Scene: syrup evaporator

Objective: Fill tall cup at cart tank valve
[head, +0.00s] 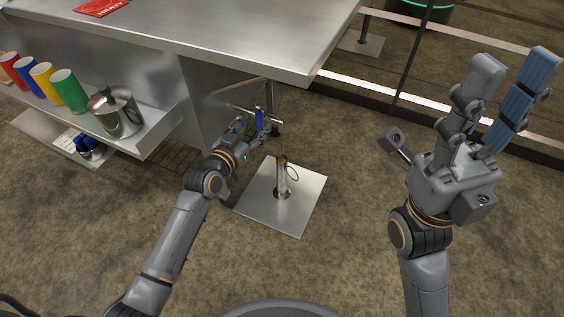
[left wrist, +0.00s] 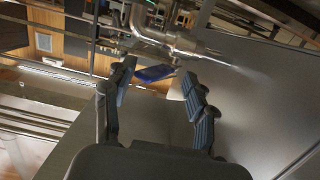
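A tall, narrow metal cup (head: 282,178) with a ring handle stands upright on a square metal plate (head: 254,201) on the floor. Something thin and brownish shows at its mouth; I cannot tell whether it is flowing syrup. The valve with a blue handle (head: 259,120) is at the tank's side, above and behind the cup. My left gripper (head: 246,127) is close beside the valve. In the left wrist view its fingers (left wrist: 160,88) are apart, with the blue handle (left wrist: 153,73) and metal valve pipe (left wrist: 185,44) just beyond the tips. My right gripper (head: 515,62) is raised, open and empty.
A steel counter (head: 230,30) overhangs at the back. Metal rails (head: 365,88) run at the back right.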

